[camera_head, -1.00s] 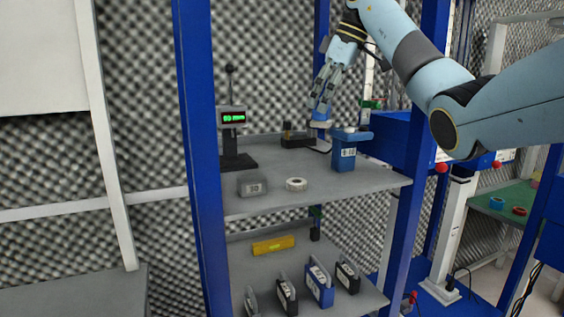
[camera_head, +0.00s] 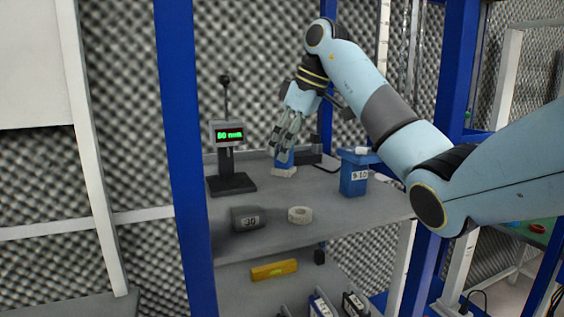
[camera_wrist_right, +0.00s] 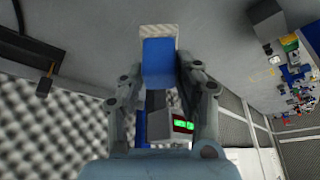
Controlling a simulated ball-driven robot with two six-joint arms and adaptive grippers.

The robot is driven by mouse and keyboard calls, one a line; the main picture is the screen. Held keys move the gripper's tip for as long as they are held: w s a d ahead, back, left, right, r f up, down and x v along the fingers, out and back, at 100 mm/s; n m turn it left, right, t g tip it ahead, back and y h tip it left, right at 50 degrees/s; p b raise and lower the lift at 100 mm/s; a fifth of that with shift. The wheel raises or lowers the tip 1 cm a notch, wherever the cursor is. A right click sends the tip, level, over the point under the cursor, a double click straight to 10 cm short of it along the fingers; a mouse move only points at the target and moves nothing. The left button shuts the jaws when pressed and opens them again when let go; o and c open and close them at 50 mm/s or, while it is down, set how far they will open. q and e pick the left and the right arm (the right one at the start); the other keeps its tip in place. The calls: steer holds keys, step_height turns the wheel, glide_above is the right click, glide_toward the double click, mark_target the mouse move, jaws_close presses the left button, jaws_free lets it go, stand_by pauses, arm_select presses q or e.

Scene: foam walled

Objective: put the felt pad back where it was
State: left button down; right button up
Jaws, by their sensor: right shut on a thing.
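The felt pad (camera_head: 284,172) is a pale flat block under a blue grip body. My right gripper (camera_head: 286,150) is shut on this blue body and points down over the back of the upper shelf. The pad is right of the gauge stand; whether it touches the shelf I cannot tell. In the right wrist view the blue body (camera_wrist_right: 158,62) sits between the fingers (camera_wrist_right: 157,90), with the pale pad (camera_wrist_right: 158,31) beyond it. My left gripper is not in view.
The upper shelf (camera_head: 335,225) holds a gauge stand (camera_head: 230,182) with a green display, a grey block marked 30 (camera_head: 245,219), a white ring (camera_head: 300,215), a blue box (camera_head: 353,180) and a dark item (camera_head: 310,156). Blue posts (camera_head: 180,150) frame it. A yellow level (camera_head: 274,270) lies below.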

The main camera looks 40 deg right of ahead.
mark_target(281, 168)
steer(key=shift+s+a+f, duration=0.1)
steer(key=shift+a+f, duration=0.3)
steer(key=shift+f, duration=0.1)
step_height(281, 168, down, 2)
steer(key=shift+f+p, duration=0.25)
steer(key=shift+p, duration=0.6)
steer(key=shift+f, duration=0.45)
steer(key=o, duration=1)
